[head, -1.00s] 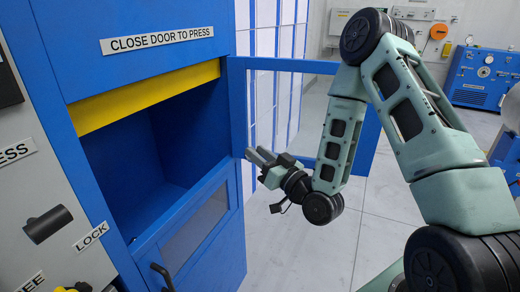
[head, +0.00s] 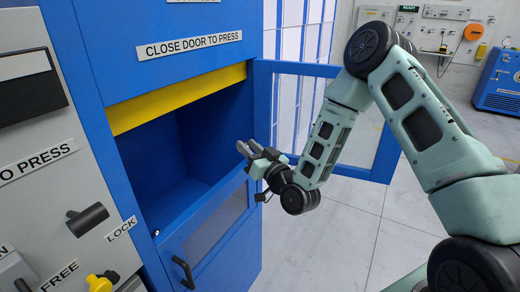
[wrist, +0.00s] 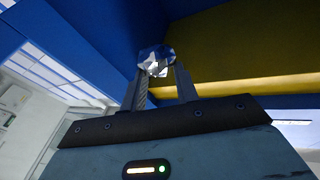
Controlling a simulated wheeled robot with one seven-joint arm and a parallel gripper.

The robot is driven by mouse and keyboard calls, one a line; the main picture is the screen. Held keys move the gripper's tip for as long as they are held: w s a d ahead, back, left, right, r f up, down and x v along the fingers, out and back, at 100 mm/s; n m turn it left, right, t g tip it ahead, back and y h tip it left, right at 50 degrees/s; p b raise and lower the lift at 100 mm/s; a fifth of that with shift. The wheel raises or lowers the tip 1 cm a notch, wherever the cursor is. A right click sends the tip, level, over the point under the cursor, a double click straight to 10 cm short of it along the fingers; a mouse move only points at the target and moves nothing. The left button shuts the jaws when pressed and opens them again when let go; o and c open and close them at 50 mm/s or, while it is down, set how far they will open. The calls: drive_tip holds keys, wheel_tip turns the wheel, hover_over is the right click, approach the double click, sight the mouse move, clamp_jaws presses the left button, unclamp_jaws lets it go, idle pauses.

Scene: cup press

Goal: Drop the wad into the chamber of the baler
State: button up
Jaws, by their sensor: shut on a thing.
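The baler is the tall blue cabinet, and its chamber (head: 165,150) is an open, dark blue hollow under a yellow bar (head: 180,97). My gripper (head: 243,150) is at the right edge of the chamber opening, above the lower front panel. In the wrist view my gripper (wrist: 160,78) is shut on the wad (wrist: 157,60), a small crumpled silver-white ball at the fingertips. The yellow bar fills much of the wrist view behind and right of the wad. The wad is too small to make out clearly in the head view.
The baler's windowed door (head: 345,168) stands open to the right, close behind my arm. The lower front panel (head: 208,232) has a window and a black handle (head: 182,271). A grey control panel (head: 50,190) with a black knob is at left. Clear floor lies right of the baler.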

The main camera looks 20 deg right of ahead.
drive_tip(key=w+a+b, duration=0.3)
drive_tip(key=w+a, duration=0.6)
drive_tip(key=w, duration=0.3)
drive_tip(key=shift+w+a+b, duration=0.15)
drive_tip(key=shift+w+b, duration=0.25)
drive_tip(key=o, duration=1)
drive_tip(key=shift+o, duration=0.2)
drive_tip(key=b+v, duration=0.2)
drive_tip(key=v, duration=1.5)
drive_tip(key=shift+s+b, duration=0.2)
drive_tip(key=shift+b, duration=0.1)
